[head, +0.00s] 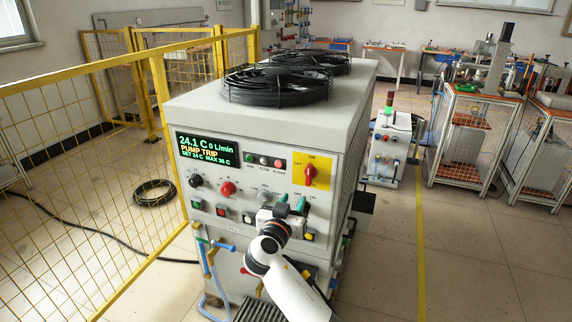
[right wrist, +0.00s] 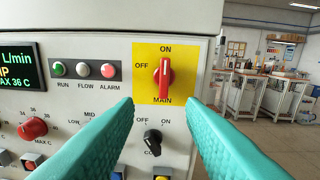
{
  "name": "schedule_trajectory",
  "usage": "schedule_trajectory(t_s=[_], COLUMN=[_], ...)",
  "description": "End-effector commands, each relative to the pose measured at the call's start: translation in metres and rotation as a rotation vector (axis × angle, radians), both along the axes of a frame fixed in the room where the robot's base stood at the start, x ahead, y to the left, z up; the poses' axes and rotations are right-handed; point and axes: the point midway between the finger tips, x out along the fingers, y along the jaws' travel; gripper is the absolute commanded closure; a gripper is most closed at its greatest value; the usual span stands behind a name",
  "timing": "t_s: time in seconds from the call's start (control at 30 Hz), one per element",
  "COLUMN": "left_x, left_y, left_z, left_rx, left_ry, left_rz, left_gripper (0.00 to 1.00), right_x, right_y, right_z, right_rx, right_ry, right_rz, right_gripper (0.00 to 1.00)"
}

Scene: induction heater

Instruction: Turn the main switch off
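The main switch (head: 310,174) is a red rotary handle on a yellow plate (head: 325,163) at the upper right of the cabinet's front panel. In the right wrist view the main switch (right wrist: 163,82) stands upright, in line with the ON mark above it; OFF is marked to its left. My right gripper (head: 292,202) is in front of the panel, below the switch in the head view. In the right wrist view its two teal fingers (right wrist: 161,103) are wide apart with nothing between them, and the switch shows beyond their tips. My left gripper is not in view.
Below the switch is a black knob (right wrist: 152,137). A red knob (head: 228,188), indicator lamps and a display (head: 207,150) reading PUMP TRIP are to the left. A yellow fence (head: 120,130) stands left of the cabinet. Open floor lies to the right.

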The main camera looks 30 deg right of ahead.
Motion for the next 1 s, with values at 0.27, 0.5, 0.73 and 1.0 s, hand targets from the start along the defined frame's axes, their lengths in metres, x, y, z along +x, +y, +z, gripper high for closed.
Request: schedule_trajectory(t_s=[0.27, 0.5, 0.73, 1.0], left_x=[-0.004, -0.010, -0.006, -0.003], left_y=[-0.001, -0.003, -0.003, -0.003], left_z=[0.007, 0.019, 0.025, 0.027], left_rx=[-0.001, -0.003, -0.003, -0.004], left_ry=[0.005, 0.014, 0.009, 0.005], left_rz=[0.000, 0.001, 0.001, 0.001], left_gripper=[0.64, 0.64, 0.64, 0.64], right_x=[0.010, 0.041, 0.066, 0.075], right_y=[-0.018, -0.055, -0.083, -0.094], right_z=[0.024, 0.025, 0.022, 0.021], right_rx=[-0.002, -0.001, 0.000, 0.002], right_ry=[-0.062, -0.059, -0.059, -0.058], right_rz=[-0.032, -0.031, -0.029, -0.027], right_gripper=[0.64, 0.64, 0.64, 0.64])
